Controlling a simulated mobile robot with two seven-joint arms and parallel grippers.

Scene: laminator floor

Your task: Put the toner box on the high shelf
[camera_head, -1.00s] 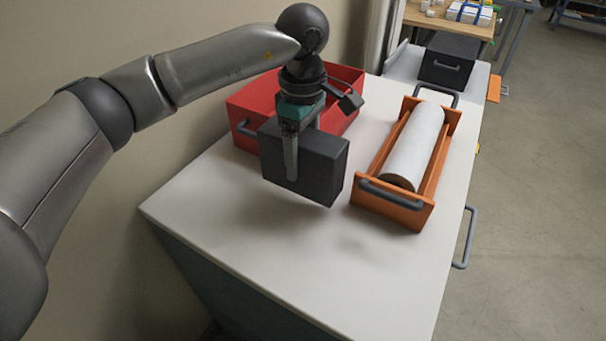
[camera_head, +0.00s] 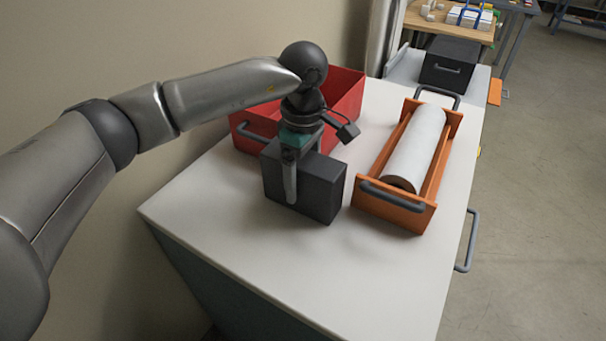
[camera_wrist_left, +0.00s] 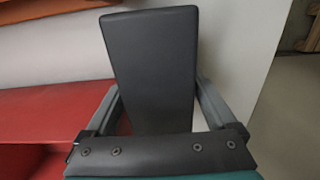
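A black box, which looks like the toner box (camera_head: 322,190), is upright over the white cabinet top (camera_head: 240,235). My left gripper (camera_head: 303,180) comes down on it from above and is shut on it, one finger along its near face. In the left wrist view the box (camera_wrist_left: 153,65) stands between the two fingers (camera_wrist_left: 160,110). The box's base is very low over the top; I cannot tell if it touches. The far finger is hidden in the head view. My right gripper is not in view. I cannot make out a high shelf.
A red open bin (camera_head: 345,95) stands just behind the box. An orange holder (camera_head: 412,218) with a white roll (camera_head: 415,150) stands close to its right. The front of the cabinet top is clear. A dark handled case (camera_head: 450,62) sits farther back.

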